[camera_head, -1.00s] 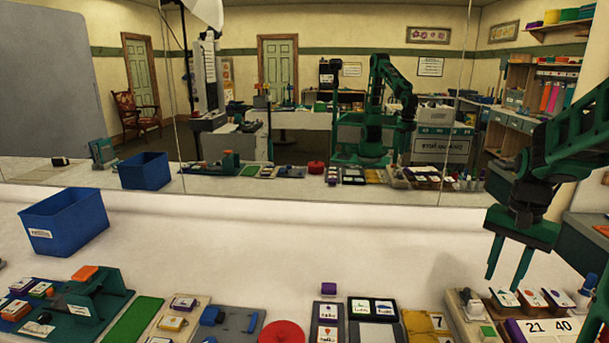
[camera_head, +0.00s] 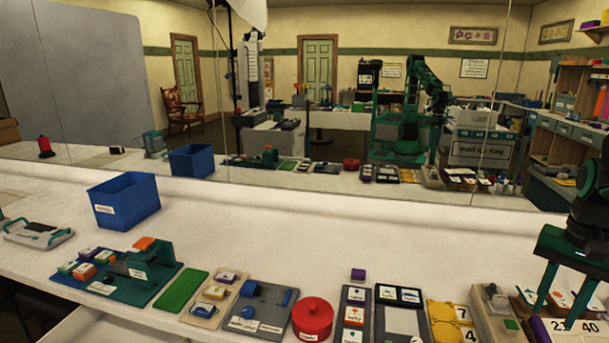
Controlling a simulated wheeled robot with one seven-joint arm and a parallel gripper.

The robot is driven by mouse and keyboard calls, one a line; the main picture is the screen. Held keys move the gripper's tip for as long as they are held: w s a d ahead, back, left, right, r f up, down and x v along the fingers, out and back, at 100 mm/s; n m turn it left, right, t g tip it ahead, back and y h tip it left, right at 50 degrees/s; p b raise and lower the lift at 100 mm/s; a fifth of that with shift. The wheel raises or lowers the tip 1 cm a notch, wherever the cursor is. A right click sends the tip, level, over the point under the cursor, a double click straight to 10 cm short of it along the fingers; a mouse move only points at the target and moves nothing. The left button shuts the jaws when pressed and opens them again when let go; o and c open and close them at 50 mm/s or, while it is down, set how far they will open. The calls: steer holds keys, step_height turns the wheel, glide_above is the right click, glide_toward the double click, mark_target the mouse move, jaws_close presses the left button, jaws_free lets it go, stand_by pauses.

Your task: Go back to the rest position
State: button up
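My gripper (camera_head: 561,304) is at the right edge of the head view, green, with two fingers pointing down and a clear gap between them. Nothing shows between the fingers. It hangs over the right end of the table, above or in front of a tray of picture cards (camera_head: 539,305) and a card with the numbers 21 and 40 (camera_head: 570,328). I cannot tell how far above them the fingertips are. The rest of my arm runs out of the picture at the right.
A blue bin (camera_head: 124,203) stands at the table's back left. Along the front are a green board (camera_head: 182,291), a red round lidded pot (camera_head: 312,318), yellow number cards (camera_head: 446,322) and several card boards. A mirror behind repeats the scene. The table's middle strip is clear.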

steer(key=s+a+n, duration=0.2)
steer(key=s+a, duration=0.2)
steer(key=s, duration=0.2)
steer(key=s+a+f+n, duration=0.1)
steer(key=s+a+n, duration=0.1)
steer(key=s, duration=0.4)
steer(key=shift+s+a+f, duration=0.15)
steer(key=shift+a, duration=0.7)
steer(key=shift+w+f, duration=0.25)
steer(key=shift+w, duration=0.35)
stand_by(0.5)
